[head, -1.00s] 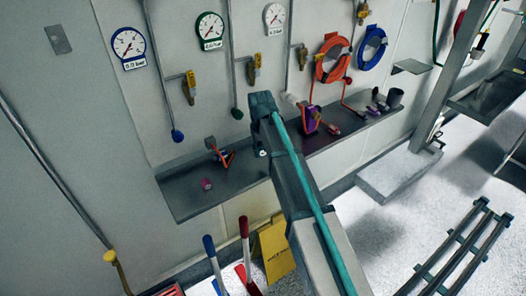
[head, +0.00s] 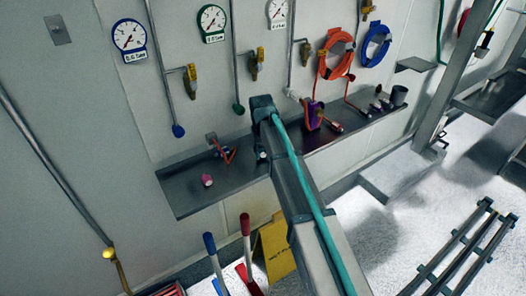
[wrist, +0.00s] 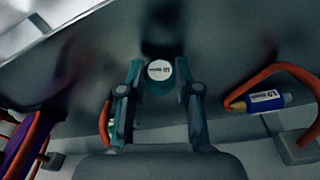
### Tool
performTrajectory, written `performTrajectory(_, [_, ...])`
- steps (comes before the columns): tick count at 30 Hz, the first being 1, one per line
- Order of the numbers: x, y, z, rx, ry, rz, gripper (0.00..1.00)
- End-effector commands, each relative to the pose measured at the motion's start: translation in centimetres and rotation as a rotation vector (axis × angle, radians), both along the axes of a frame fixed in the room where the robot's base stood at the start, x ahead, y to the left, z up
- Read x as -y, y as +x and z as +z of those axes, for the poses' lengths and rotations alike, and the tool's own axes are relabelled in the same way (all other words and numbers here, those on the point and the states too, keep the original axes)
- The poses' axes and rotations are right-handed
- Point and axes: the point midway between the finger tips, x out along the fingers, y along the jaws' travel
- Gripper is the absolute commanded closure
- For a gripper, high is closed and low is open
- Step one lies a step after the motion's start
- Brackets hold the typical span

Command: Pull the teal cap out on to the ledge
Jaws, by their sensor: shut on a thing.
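In the head view my arm covers the cap and fingertips. The grey ledge (head: 195,201) runs along the wall there. I cannot tell whether the cap touches the ledge.
A blue labelled fitting (wrist: 265,102) with an orange hose lies right of my gripper in the wrist view. A purple item (head: 315,112) stands on the ledge right of my arm. A small pink thing (head: 207,180) is at left. The ledge's left end is mostly clear.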

Motion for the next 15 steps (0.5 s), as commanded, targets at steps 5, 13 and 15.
performTrajectory(5, [0.0,0.0,0.02,0.0,0.0,0.0,0.62])
performTrajectory(13, [0.0,0.0,0.02,0.0,0.0,0.0,0.38])
performTrajectory(15, [0.0,0.0,0.02,0.0,0.0,0.0,0.38])
